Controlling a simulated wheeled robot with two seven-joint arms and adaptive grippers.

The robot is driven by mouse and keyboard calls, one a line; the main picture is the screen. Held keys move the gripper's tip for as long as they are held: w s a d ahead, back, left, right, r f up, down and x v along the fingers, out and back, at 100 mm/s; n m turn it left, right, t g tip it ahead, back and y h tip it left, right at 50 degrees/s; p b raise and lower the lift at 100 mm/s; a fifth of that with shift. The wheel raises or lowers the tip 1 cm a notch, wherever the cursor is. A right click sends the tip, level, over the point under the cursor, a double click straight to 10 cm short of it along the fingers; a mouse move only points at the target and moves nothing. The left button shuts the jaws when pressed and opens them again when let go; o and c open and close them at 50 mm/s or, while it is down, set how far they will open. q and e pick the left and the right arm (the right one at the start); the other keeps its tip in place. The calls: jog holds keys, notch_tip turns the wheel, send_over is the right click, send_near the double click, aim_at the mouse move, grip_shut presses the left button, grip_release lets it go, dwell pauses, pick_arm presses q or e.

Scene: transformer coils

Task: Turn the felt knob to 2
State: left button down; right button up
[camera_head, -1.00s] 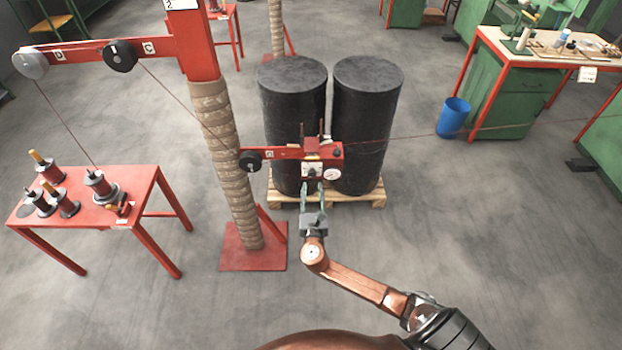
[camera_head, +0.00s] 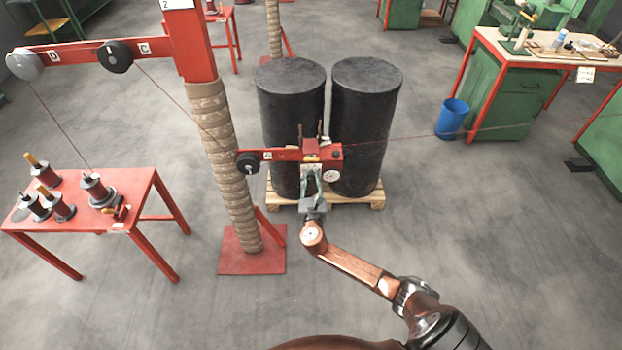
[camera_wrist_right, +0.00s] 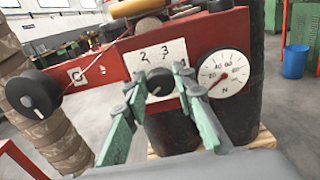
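The felt knob (camera_wrist_right: 159,84) is a dark round knob on a white plate (camera_wrist_right: 152,62) with the figures 2 and 3 above it and a partly covered figure at the right. The plate sits on the red tension arm (camera_head: 283,154). My right gripper (camera_head: 311,172) is at this plate. In the right wrist view its green fingers (camera_wrist_right: 160,82) stand apart, one on each side of the knob, with the tips close to it. I cannot tell whether they touch it, or which figure the knob points to. My left gripper is out of view.
A round dial (camera_wrist_right: 223,73) marked N is right of the knob. A black wheel (camera_head: 248,163) labelled G is on the arm's left end, near the wrapped post (camera_head: 222,165). Black drums (camera_head: 366,120) stand behind on a pallet (camera_head: 350,202). A thin wire runs across to the right.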

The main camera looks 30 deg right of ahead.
grip_shut()
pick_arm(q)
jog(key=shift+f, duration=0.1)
pick_arm(e)
jog(key=shift+m, duration=0.3)
jog(key=m+b, duration=0.2)
jog(key=m, duration=0.3)
jog(key=shift+f+b, duration=0.25)
jog(key=shift+b, duration=0.15)
jog(key=m+b, duration=0.2)
jog(key=m, duration=0.2)
jog(key=shift+s+d, duration=0.1)
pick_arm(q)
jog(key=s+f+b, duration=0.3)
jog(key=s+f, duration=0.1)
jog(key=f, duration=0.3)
pick_arm(e)
jog(key=m, duration=0.4)
jog(key=shift+f, duration=0.15)
jog(key=shift+m, duration=0.7)
jog(key=m+b, duration=0.2)
jog(key=m, duration=0.1)
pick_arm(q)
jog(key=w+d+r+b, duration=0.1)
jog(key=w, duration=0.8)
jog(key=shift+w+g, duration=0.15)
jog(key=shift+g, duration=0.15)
pick_arm(e)
jog(key=shift+m, duration=1.1)
